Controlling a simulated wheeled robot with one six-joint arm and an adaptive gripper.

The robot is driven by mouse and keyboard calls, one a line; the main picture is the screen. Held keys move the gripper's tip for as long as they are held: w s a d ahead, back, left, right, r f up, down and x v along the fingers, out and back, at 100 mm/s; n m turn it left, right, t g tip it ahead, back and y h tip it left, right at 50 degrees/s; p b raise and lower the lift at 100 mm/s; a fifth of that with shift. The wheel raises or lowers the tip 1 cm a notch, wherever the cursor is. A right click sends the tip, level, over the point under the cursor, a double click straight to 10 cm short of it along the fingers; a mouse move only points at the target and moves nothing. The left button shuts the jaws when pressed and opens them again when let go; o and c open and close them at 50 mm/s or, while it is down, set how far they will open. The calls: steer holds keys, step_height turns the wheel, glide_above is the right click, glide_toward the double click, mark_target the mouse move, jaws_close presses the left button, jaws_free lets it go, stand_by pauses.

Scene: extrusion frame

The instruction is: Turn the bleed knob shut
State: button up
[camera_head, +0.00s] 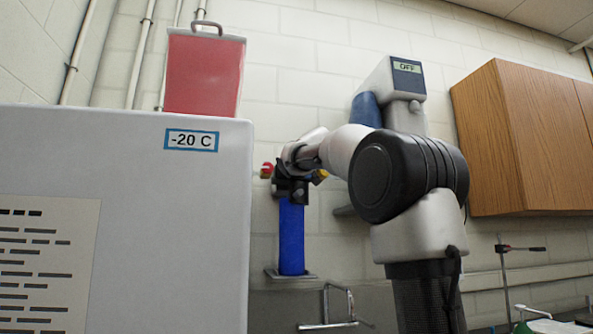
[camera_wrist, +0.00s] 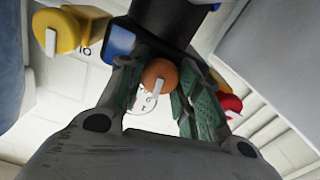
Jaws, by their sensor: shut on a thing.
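An orange round knob (camera_wrist: 158,74) with a white pointer bar sits between the fingers of my gripper (camera_wrist: 164,82) in the wrist view. My gripper is shut on this knob. A white round plate (camera_wrist: 146,101) with dark letters, too small to read, lies behind it. A yellow knob (camera_wrist: 55,31) with a white bar is at the upper left, and a red knob (camera_wrist: 231,104) is at the right, partly behind a finger. In the head view my gripper (camera_head: 292,190) is at the top of a blue cylinder (camera_head: 291,238) and hides the orange knob.
A grey cabinet marked -20 C (camera_head: 185,215) fills the left. A grey device reading OFF (camera_head: 406,68) and a wooden cupboard (camera_head: 510,140) are at the right. A sink tap (camera_head: 338,305) is below.

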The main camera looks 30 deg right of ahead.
steer(key=shift+f+m, duration=0.15)
steer(key=shift+m, duration=0.85)
steer(key=o, duration=1)
steer(key=shift+o, duration=0.2)
steer(key=shift+s, duration=0.1)
steer(key=v, duration=1.2)
